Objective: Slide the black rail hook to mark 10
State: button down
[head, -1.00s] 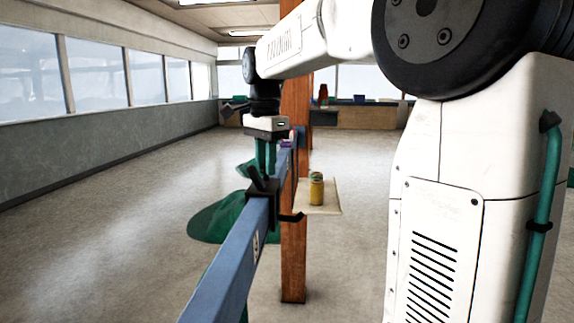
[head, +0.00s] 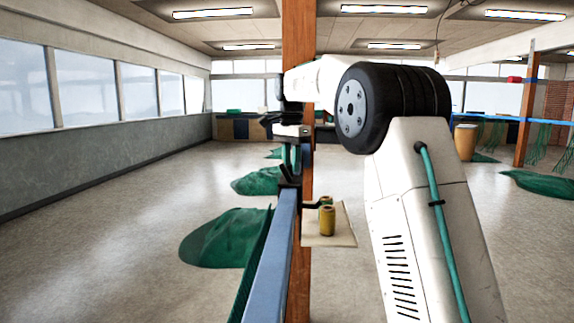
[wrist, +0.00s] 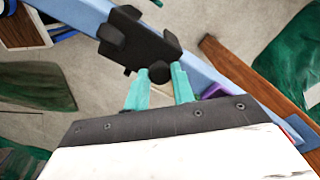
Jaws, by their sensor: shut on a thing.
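The black rail hook (wrist: 138,42) sits on the blue rail (wrist: 75,15) in the wrist view, with a round knob toward my gripper. My gripper (wrist: 160,76) has its two teal fingers shut on that knob. In the head view the hook (head: 290,181) is small on the far part of the rail (head: 270,270), just below my gripper (head: 290,165). I cannot read any mark number on the rail; mark 10 cannot be picked out.
A wooden post (head: 298,255) stands right beside the rail. A purple thing (wrist: 214,90) is by the rail near my fingers. Green nets (head: 218,238) lie on the floor left of the rail; floor farther left is clear.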

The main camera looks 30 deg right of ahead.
jog(key=shift+w+d, duration=0.4)
jog(key=shift+w, duration=0.35)
jog(key=shift+w+d+r, duration=0.1)
jog(key=shift+w+r, duration=0.05)
jog(key=c, duration=1.2)
grip_release()
jog(key=shift+w+d, duration=0.1)
jog(key=shift+d, duration=0.05)
jog(key=shift+o, duration=0.2)
notch_tip(320, 180, up, 8)
jog(key=shift+f, duration=0.2)
